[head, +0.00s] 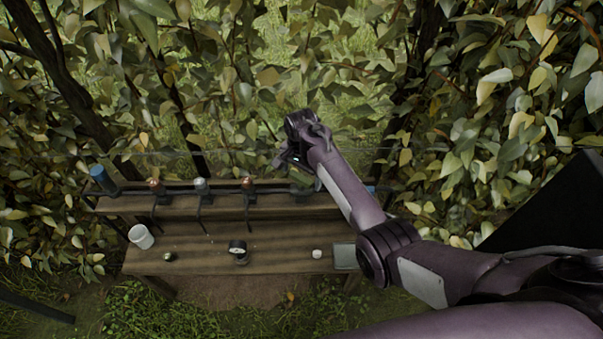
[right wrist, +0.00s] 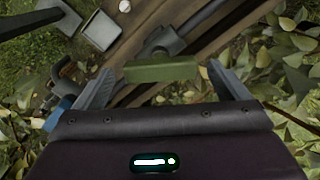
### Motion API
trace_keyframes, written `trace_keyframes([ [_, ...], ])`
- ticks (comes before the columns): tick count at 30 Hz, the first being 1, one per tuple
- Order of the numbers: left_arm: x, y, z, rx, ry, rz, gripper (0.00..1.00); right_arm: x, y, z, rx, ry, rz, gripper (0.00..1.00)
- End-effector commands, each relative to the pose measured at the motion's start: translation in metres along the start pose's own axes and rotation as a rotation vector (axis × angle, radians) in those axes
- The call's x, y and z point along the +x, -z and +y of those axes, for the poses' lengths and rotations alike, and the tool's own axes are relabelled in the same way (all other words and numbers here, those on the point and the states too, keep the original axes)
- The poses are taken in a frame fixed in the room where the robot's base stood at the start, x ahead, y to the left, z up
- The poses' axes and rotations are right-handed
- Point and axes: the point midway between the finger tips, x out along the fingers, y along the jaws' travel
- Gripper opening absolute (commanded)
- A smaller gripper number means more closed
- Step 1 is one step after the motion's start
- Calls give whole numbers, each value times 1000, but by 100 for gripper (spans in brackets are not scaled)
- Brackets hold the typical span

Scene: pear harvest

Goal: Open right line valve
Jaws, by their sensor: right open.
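A valve with a green handle (head: 301,179) sits toward the right end of the dark pipe along the back of the wooden bench. In the right wrist view the green handle (right wrist: 160,70) lies crosswise between my fingers, with a grey fitting (right wrist: 163,40) just beyond it. My right gripper (right wrist: 160,84) is open, with one finger toward each end of the handle; I cannot tell whether either touches it. In the head view my right gripper (head: 288,161) is above and partly in front of this valve. My left gripper is not in view.
Several other fittings, including a copper-topped one (head: 248,184), stand left along the pipe. The bench (head: 200,262) holds a white cup (head: 141,237), a gauge (head: 238,251), a small white item (head: 317,254) and a grey tray (head: 344,268). Foliage crowds behind and at both sides.

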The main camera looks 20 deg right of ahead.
Motion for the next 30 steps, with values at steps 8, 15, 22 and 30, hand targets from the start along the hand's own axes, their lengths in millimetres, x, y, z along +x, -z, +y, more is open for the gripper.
trace_keyframes([
  [8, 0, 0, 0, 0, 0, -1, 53, 5, 0, 0, -1, 1, 1, 95],
  [15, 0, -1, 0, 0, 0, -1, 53, 5, 0, 0, -1, 1, 1, 71],
  [22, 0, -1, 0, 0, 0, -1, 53, 5, 0, 0, -1, 1, 1, 50],
  [30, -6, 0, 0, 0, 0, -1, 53, 3, 0, 0, -59, 0, 0, 50],
])
